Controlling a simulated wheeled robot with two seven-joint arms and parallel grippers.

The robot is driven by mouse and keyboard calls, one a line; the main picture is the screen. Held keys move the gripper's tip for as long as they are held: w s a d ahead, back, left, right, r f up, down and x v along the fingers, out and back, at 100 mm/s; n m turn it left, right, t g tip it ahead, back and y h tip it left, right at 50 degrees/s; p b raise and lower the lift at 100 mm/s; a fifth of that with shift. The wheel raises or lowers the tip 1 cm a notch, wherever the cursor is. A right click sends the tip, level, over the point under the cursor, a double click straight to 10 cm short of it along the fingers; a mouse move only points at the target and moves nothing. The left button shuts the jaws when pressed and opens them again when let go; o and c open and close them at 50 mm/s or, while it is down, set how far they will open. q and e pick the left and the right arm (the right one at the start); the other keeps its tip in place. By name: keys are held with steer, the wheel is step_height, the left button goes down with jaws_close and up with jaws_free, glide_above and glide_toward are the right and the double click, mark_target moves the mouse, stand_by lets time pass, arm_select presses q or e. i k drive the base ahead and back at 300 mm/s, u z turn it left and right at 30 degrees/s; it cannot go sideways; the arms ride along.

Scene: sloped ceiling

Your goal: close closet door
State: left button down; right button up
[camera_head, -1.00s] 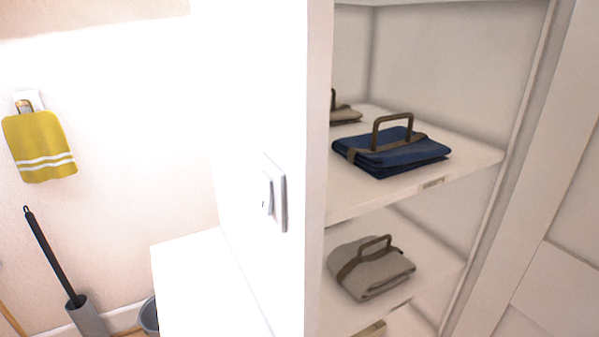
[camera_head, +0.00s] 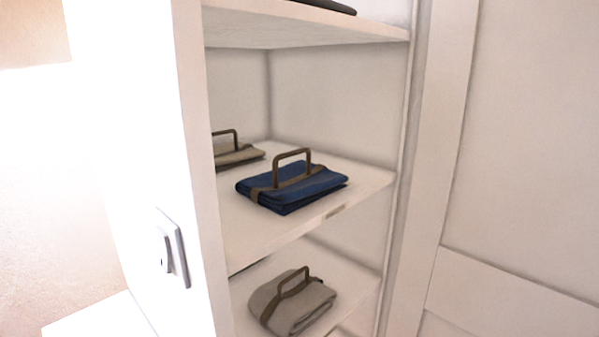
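The closet stands open, with its white shelves (camera_head: 365,194) exposed in the head view. A white panelled door (camera_head: 480,215) fills the right side, beside the closet's right edge. A folded blue cloth (camera_head: 300,192) with a brown strap and handle lies on the middle shelf, with a beige one (camera_head: 238,156) behind it to the left. A folded grey cloth (camera_head: 298,306) with a similar handle lies on the shelf below.
A white surface (camera_head: 95,315) is at lower left. The floor is out of view.

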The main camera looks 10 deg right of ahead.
mark_target(500, 237)
steer(key=z, duration=0.15)
steer(key=k, duration=0.95)
steer(key=z, duration=1.85)
steer(key=i, duration=0.85)
steer(key=u, duration=0.3)
